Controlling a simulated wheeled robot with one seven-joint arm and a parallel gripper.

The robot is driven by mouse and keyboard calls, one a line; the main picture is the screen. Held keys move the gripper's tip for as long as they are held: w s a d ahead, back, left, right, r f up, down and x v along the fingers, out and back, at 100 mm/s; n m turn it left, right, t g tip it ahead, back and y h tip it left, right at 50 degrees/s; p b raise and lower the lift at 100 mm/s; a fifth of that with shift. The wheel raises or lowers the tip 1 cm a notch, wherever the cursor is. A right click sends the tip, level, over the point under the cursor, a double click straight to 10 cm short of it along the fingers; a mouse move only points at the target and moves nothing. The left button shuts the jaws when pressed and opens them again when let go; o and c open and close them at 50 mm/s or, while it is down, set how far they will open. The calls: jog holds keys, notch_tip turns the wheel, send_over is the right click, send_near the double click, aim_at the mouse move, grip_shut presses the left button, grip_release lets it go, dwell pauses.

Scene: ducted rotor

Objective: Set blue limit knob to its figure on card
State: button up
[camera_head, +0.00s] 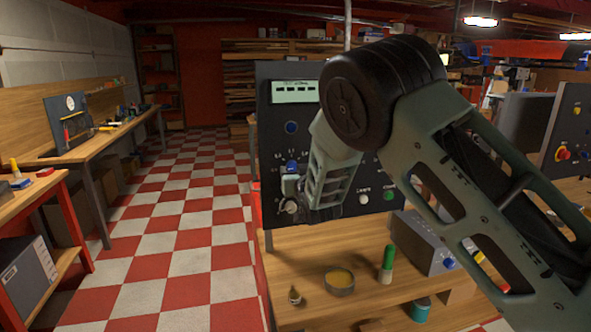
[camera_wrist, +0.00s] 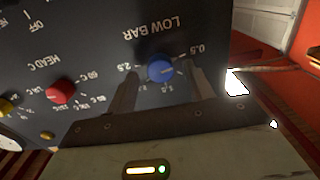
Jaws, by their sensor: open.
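The blue knob (camera_wrist: 160,69) sits on a dark upright panel (camera_wrist: 90,30), under lettering that reads LOW BAR, upside down in the wrist view. Figures such as 0.5 and 2.5 ring it. Its pointer is too small to read. My gripper (camera_wrist: 162,76) is open, with one finger to each side of the knob and gaps between. In the head view, the blue knob (camera_head: 292,165) shows just above my gripper (camera_head: 288,184), on the left part of the panel (camera_head: 270,215). I cannot make out the figure card for certain.
A red knob (camera_wrist: 60,92) marked HEAD C and a yellow knob (camera_wrist: 7,106) share the panel. A pale green display (camera_head: 295,91) is at its top. My arm hides the panel's upper right.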

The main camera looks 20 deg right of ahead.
jog(key=c, duration=1)
